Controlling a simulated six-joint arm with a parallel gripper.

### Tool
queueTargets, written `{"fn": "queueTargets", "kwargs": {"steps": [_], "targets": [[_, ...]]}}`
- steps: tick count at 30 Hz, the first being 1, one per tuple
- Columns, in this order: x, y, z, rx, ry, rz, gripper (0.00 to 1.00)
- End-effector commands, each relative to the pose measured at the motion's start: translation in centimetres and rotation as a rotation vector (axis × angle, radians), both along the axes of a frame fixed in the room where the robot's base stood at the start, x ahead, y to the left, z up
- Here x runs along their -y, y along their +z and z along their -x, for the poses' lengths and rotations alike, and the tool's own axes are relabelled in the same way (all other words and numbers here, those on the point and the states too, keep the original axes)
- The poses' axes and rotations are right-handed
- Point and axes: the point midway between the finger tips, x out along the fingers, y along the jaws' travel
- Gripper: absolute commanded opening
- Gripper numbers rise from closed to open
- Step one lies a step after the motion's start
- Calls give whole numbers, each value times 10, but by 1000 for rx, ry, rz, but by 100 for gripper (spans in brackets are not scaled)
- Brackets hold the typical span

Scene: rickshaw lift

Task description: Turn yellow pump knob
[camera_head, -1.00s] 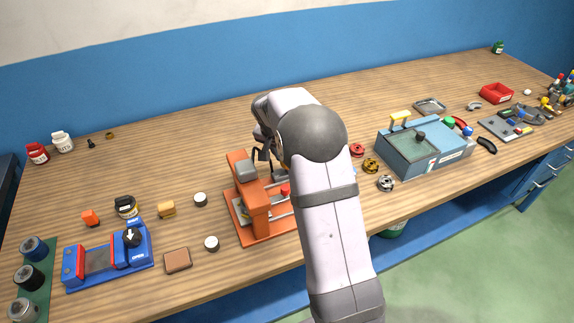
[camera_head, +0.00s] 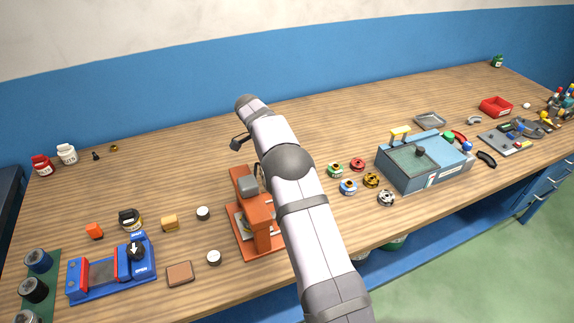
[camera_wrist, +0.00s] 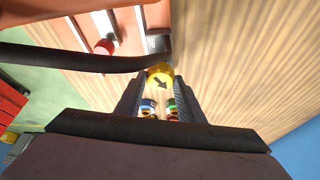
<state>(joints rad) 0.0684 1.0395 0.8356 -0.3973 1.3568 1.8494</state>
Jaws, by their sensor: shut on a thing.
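The yellow knob (camera_wrist: 160,75) with a dark arrow on its face shows in the wrist view. It sits between the fingertips of my gripper (camera_wrist: 160,80), which is shut on it. A dark curved bar (camera_wrist: 80,60) runs from the left edge up to the knob. The orange machine (camera_head: 256,225), probably the pump, stands on the bench in the head view. My arm covers its right part, and the yellow knob and my fingertips are hidden there.
Several coloured round pieces, one of them red (camera_head: 357,165), lie right of my arm. A blue-grey box (camera_head: 420,165) stands farther right. A blue vise-like device (camera_head: 110,270) is at front left. The bench behind my arm is mostly clear.

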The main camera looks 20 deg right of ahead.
Motion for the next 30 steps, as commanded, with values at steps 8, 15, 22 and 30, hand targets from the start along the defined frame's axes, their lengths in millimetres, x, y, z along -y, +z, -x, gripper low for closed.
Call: {"fn": "queueTargets", "kwargs": {"steps": [8,15,22,30], "targets": [[-1,2,-1,0,-152,-3,12],[-1,1,-2,2,-230,-5,12],[-1,0,-2,2,-271,-4,12],[-1,-1,-2,1,-284,-5,12]]}}
